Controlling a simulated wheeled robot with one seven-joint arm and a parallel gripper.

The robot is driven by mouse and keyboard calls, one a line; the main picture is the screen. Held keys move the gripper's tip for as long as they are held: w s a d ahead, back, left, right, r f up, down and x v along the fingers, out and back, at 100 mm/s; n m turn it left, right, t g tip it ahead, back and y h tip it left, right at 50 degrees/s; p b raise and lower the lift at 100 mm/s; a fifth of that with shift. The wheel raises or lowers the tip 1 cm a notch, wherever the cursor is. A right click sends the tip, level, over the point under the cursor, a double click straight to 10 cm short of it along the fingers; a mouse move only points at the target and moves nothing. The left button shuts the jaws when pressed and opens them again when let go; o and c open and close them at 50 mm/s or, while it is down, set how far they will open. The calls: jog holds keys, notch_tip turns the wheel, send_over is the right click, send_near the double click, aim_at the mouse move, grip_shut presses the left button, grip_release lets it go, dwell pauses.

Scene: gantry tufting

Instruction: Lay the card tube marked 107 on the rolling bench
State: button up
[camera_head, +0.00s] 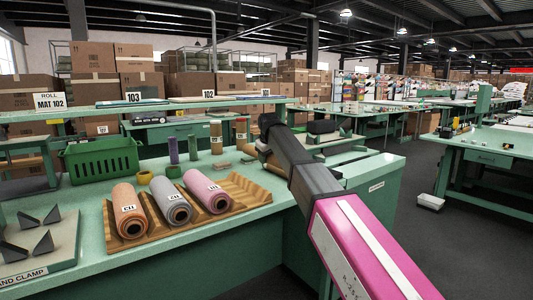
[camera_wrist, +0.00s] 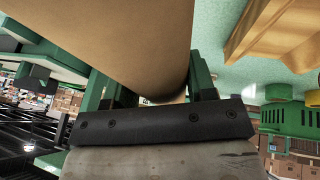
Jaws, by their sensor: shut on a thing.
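A plain brown card tube (camera_wrist: 120,35) fills the upper left of the wrist view. My gripper (camera_wrist: 150,92) is shut on it, with a green finger on either side. No number shows on its visible side. In the head view my gripper end is mostly hidden behind my dark arm link, and a brown piece (camera_head: 268,158) that looks like the tube shows beside that link, above the far part of the green bench (camera_head: 225,240). I cannot tell whether the tube touches the bench. The bench bears a wooden cradle (camera_head: 245,198), which also shows in the wrist view (camera_wrist: 275,30).
The cradle holds an orange roll (camera_head: 127,200), a grey roll (camera_head: 167,193) and a pink roll (camera_head: 204,185). An angle-plate stand (camera_head: 35,250) is at front left. Bench space right of the cradle is clear.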

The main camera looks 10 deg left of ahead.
aim_at(269, 157)
jog(key=shift+w+f, duration=0.25)
jog(key=shift+f, duration=4.3)
jog(key=o, duration=1)
jog(key=shift+o, duration=0.2)
jog(key=shift+s, duration=0.15)
jog(key=v, duration=1)
jog(key=shift+d+r, duration=0.15)
jog(key=shift+r, duration=0.25)
